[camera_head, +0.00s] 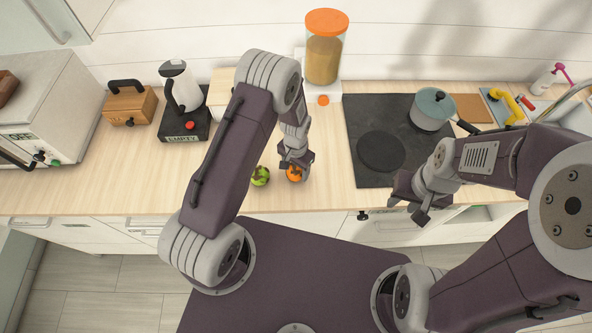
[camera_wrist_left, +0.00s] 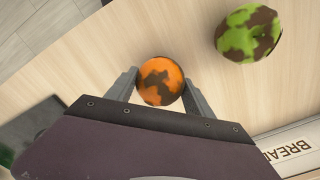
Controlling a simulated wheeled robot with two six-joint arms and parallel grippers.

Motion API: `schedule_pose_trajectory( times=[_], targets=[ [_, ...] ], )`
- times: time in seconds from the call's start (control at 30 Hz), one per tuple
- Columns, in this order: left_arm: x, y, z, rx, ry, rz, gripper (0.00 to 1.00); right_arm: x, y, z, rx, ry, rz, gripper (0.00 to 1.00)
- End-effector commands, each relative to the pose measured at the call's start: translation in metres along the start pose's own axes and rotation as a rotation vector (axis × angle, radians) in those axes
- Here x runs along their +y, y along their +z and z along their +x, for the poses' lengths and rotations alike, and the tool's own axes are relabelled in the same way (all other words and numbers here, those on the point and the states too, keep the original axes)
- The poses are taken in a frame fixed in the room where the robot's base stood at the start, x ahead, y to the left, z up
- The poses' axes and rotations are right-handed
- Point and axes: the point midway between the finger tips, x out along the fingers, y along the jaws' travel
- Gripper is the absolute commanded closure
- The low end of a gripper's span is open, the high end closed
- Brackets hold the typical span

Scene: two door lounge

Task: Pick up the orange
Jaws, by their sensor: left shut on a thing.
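The orange (camera_head: 295,174), orange with brown patches, is at the wooden counter near its front edge. My left gripper (camera_head: 296,165) comes down over it from above. In the left wrist view the orange (camera_wrist_left: 160,81) sits between the two fingers of my left gripper (camera_wrist_left: 161,88), which is shut on it. I cannot tell whether the orange still touches the counter. My right gripper (camera_head: 411,203) hangs in front of the counter edge near the stove, apart from the orange; its fingers look spread and empty.
A green and brown fruit (camera_head: 260,176) lies just left of the orange and shows in the left wrist view (camera_wrist_left: 248,33). A kettle (camera_head: 180,86), a jar (camera_head: 325,48) and a pot (camera_head: 432,109) on the black stove (camera_head: 368,178) stand further back. Counter (camera_head: 110,180) left of the fruit is clear.

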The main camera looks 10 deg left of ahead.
Motion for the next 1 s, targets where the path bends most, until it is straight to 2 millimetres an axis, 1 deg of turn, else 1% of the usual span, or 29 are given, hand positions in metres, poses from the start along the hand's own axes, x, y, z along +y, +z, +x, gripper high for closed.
schedule_pose_trajectory(
  times=[0.13,0.23,0.37,0.6,0.7,0.83,1.0],
  targets=[
    [0.000,-0.001,-0.015,0.005,-0.001,0.000,0.87,0.000,0.001,0.008,0.000,0.000,0.000,0.64],
    [-0.001,-0.002,-0.034,0.009,-0.002,0.000,0.87,0.000,0.002,0.016,0.000,0.000,0.000,0.64],
    [0.013,-0.027,-0.049,0.009,-0.002,0.004,0.87,0.001,0.003,0.025,0.000,0.000,0.000,0.64],
    [0.036,-0.077,-0.082,0.007,-0.001,0.003,0.87,0.001,0.004,0.041,0.000,0.000,0.000,0.64],
    [0.044,-0.092,-0.094,0.005,-0.001,0.002,0.87,0.001,0.005,0.044,0.000,0.000,0.000,0.64],
    [0.049,-0.102,-0.102,0.003,0.000,0.001,0.87,0.001,0.005,0.046,0.000,0.000,0.000,0.64],
    [0.051,-0.106,-0.106,0.002,0.000,0.000,0.87,0.001,0.005,0.046,0.000,0.000,0.000,0.64]
  ],
)
